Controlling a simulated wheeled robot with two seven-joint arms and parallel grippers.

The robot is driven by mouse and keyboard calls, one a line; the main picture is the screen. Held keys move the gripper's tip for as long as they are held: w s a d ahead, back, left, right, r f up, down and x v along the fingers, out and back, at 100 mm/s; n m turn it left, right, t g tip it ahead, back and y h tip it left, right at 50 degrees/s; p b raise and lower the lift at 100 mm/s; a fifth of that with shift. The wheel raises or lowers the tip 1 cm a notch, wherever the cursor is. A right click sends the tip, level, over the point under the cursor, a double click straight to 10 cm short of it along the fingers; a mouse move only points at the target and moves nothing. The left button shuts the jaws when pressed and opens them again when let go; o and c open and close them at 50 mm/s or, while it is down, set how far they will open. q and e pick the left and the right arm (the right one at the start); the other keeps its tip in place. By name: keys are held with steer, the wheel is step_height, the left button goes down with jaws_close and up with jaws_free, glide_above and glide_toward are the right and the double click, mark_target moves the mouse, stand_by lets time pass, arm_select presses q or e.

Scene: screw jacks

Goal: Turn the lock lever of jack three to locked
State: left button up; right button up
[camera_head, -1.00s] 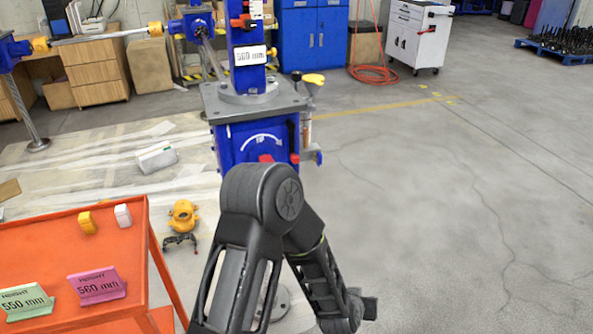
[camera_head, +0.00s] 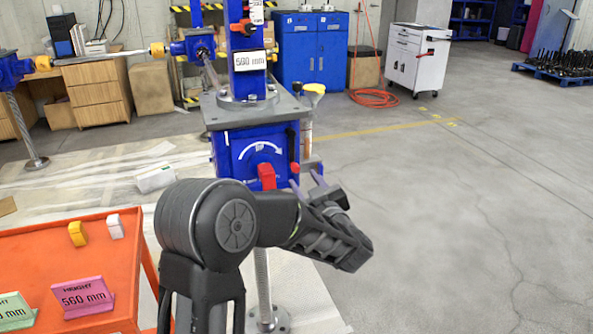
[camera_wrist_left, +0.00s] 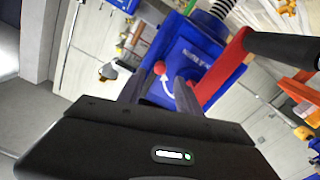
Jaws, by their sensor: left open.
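The jack in front of me has a blue gearbox (camera_head: 243,150) with a white curved arrow and a 560 mm label (camera_head: 249,61) above. I cannot read a jack number. A red lever part (camera_head: 267,176) sticks out of the front face; in the left wrist view a red bar (camera_wrist_left: 221,68) ends in a black grip (camera_wrist_left: 284,47). A small red knob (camera_wrist_left: 159,68) also shows there. I cannot tell which is the lock lever. My left gripper (camera_head: 308,184) is open and empty, right of the red lever part; its fingers (camera_wrist_left: 158,86) point at the gearbox. My right gripper is out of view.
An orange cart (camera_head: 107,242) with height cards stands at the lower left. Blue cabinets (camera_head: 309,45) and a white tool cart (camera_head: 417,58) stand behind. The floor to the right is clear.

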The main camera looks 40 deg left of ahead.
mark_target(297, 170)
arm_select(q)
steer(key=x, duration=0.6)
steer(key=shift+w+a, duration=0.25)
steer(key=shift+a, duration=0.1)
steer(key=shift+c, duration=0.3)
jaws_close()
stand_by(0.8)
